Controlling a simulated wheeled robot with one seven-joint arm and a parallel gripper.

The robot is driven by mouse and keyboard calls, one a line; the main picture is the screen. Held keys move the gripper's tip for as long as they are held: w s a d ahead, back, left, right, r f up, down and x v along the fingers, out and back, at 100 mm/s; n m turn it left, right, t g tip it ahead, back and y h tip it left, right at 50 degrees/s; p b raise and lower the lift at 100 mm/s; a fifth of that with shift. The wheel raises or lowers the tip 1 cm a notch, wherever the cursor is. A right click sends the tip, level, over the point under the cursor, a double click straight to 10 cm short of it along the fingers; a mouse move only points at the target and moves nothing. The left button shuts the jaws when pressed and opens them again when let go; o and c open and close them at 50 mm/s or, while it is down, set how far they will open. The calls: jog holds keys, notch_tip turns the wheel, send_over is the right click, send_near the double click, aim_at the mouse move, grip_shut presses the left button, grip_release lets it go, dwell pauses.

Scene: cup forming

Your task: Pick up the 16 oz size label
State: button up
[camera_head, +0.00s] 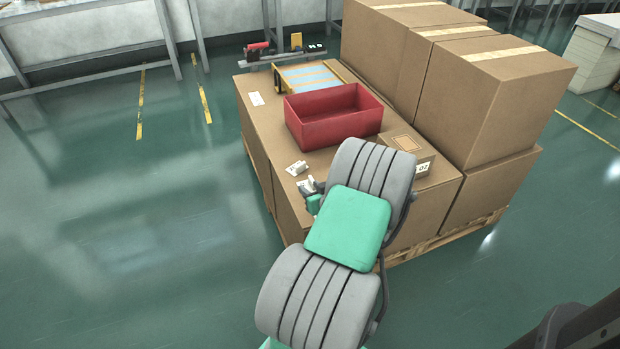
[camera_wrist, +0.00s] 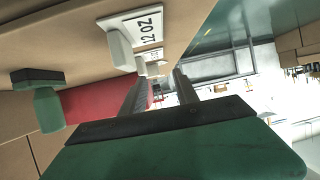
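White size labels on small stands rest on the brown cardboard top (camera_head: 270,140). In the wrist view the nearest label (camera_wrist: 143,29) reads "12 OZ". A second label (camera_wrist: 153,54) stands just beyond it, too small to read. In the head view a small white label (camera_head: 297,167) lies between the red bin and my gripper. I cannot tell which label is the 16 oz one. My gripper (camera_wrist: 160,88) is open, its two dark fingers apart with nothing seen between them. In the head view it is low beside the near edge of the top, mostly hidden by my arm.
A red bin (camera_head: 325,130) stands on the middle of the cardboard top. A small carton (camera_head: 408,146) with a partly hidden "OZ" marking is right of it. Tall cardboard boxes (camera_head: 490,95) block the right. A green and black object (camera_wrist: 45,105) shows left in the wrist view.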

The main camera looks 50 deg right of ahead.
aim_at(311, 178)
jog(key=d, duration=0.1)
jog(key=s+h, duration=0.1)
jog(key=d, duration=0.1)
jog(key=shift+s+d+f+m, duration=0.25)
jog(key=shift+d+f+m, duration=0.05)
jog(key=shift+m, duration=0.1)
jog(key=b+x, duration=0.2)
jog(key=x, duration=0.5)
jog(key=shift+a+r, duration=0.1)
jog(key=shift+r, duration=0.05)
grip_shut()
